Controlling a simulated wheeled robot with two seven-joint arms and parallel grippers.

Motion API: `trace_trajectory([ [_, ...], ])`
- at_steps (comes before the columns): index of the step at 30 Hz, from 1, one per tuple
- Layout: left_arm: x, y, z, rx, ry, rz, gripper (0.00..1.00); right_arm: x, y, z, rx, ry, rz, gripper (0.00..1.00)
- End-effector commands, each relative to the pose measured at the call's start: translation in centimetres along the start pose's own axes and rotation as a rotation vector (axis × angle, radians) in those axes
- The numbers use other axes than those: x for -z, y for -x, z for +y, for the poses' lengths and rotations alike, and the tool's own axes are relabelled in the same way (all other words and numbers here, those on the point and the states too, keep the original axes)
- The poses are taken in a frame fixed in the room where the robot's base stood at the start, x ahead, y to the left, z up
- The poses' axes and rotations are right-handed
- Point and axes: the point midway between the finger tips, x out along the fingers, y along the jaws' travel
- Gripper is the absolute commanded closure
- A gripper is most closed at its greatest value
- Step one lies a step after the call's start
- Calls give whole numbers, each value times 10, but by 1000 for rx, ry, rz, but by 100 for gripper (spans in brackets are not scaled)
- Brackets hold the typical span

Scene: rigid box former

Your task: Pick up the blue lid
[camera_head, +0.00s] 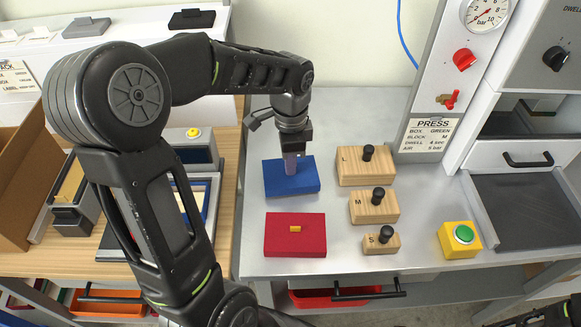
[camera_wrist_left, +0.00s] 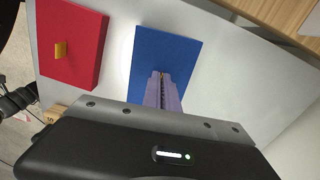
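The blue lid (camera_head: 277,181) is a flat slab on the grey metal table, behind the red lid. It also shows in the left wrist view (camera_wrist_left: 185,58). My left gripper (camera_head: 291,166) points down at the middle of the blue lid.
The red lid (camera_head: 295,244) with a yellow knob lies in front. Wooden blocks with black knobs (camera_head: 366,166) stand to the right, beside a yellow box with a green button (camera_head: 459,240). The press panel (camera_head: 432,130) rises behind. Grey table is bare around the lids.

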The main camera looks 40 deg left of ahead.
Motion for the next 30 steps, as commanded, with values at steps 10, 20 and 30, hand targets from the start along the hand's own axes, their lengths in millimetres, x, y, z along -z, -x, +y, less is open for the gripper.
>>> trace_trajectory([
  [10,1,64,0,4,-1,4,100,0,-4,2,1,1,1,64],
  [20,0,90,0,0,-1,1,100,0,-5,2,1,1,1,64],
  [30,0,89,0,0,-1,1,100,0,-5,2,1,1,1,64],
])
